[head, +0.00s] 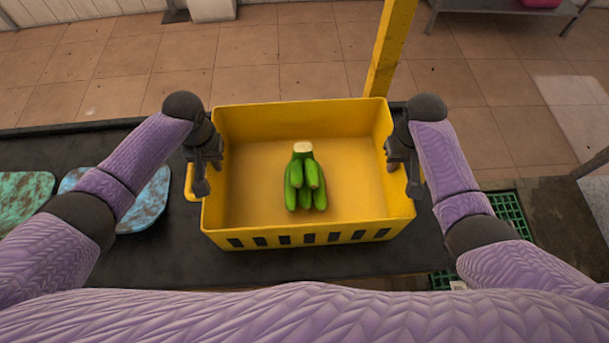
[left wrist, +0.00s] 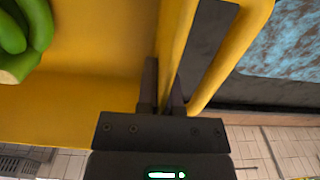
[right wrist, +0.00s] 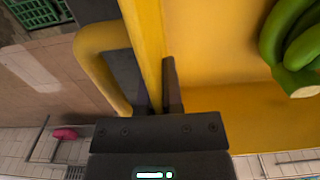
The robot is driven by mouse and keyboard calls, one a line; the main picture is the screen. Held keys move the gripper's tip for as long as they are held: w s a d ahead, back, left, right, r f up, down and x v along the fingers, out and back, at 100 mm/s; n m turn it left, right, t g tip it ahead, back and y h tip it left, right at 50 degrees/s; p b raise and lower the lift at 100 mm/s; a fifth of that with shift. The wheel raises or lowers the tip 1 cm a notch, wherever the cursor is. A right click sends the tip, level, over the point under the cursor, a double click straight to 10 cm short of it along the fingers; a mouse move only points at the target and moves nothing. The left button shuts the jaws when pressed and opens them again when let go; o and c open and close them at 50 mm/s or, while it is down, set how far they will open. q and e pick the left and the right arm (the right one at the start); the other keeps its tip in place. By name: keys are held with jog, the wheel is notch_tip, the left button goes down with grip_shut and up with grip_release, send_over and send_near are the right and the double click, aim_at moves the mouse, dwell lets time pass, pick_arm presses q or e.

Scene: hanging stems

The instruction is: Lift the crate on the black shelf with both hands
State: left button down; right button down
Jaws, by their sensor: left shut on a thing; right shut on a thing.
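The yellow crate (head: 262,215) is in the middle of the head view, over the black shelf (head: 160,258). A bunch of green bananas (head: 306,184) lies inside it. My left gripper (head: 207,172) is shut on the crate's left wall; the left wrist view shows its fingers (left wrist: 163,95) on either side of the wall, next to a yellow handle (left wrist: 235,60). My right gripper (head: 405,170) is shut on the right wall; its fingers (right wrist: 160,92) straddle the wall next to the other handle (right wrist: 98,60). I cannot tell whether the crate touches the shelf.
Two blue-green mottled pads (head: 150,205) (head: 22,195) lie on the shelf to the left. A yellow post (head: 389,50) rises behind the crate. Green grates (head: 508,214) are on the floor at right. Tiled floor (head: 270,62) lies beyond the shelf.

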pick_arm(q)
jog(key=shift+r, duration=0.1)
